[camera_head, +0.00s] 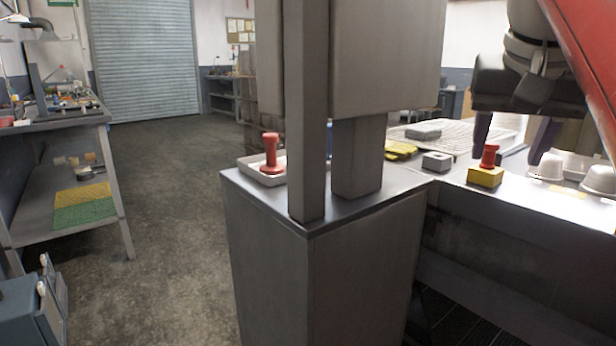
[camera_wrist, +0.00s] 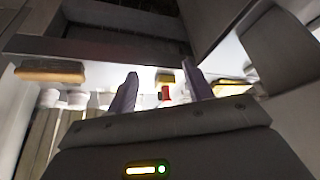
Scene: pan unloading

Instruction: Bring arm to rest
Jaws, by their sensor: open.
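My red arm link fills the top right corner of the head view.
A grey machine column (camera_head: 305,110) stands mid-view. A white tray (camera_head: 250,176) with a red-handled piece (camera_head: 271,150) lies on its base. The bench holds a yellow block (camera_head: 485,178) topped by a red knob (camera_head: 489,154), a grey block (camera_head: 437,162) and white cups (camera_head: 547,168).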

